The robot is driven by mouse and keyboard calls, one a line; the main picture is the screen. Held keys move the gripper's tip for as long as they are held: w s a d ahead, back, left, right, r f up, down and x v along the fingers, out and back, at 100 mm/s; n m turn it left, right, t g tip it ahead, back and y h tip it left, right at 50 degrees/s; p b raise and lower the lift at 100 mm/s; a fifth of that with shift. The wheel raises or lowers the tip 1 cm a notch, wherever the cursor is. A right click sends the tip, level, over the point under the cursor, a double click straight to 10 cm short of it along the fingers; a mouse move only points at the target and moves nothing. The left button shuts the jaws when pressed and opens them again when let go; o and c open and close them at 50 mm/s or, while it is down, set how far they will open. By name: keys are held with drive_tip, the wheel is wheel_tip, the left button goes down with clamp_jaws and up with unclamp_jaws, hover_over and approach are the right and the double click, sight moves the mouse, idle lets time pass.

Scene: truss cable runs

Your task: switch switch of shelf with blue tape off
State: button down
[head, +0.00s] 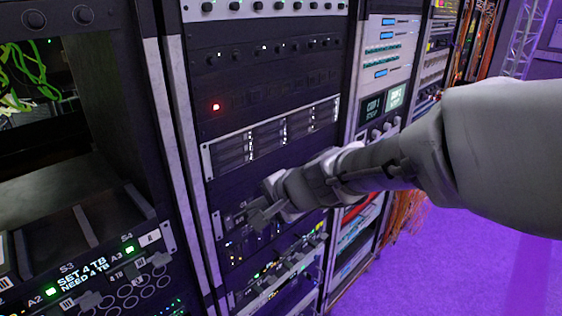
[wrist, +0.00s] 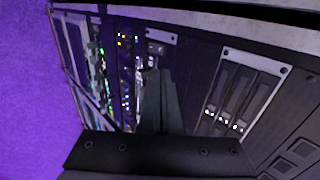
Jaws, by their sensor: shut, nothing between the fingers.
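My gripper (head: 258,217) is in front of the middle rack, below the silver-framed drive unit (head: 275,138). Its fingers are together and empty; they also show in the wrist view (wrist: 157,88), pointing at the rack face. A dark unit with a light grey end plate (head: 228,221) is just left of the fingertips. Its small controls also show in the wrist view (wrist: 157,48), close past the fingertips. I cannot make out blue tape or which part is the switch. My gripper hides part of this unit, and contact cannot be told.
A left rack (head: 90,255) has lettered panels and small levers. A dark panel with a red light (head: 216,107) is above the drive unit. Lit units and cables are below my gripper. Another rack (head: 388,60) stands right. Purple floor (head: 450,270) is clear at lower right.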

drive_tip(key=v, duration=0.3)
drive_tip(key=shift+a+r, duration=0.15)
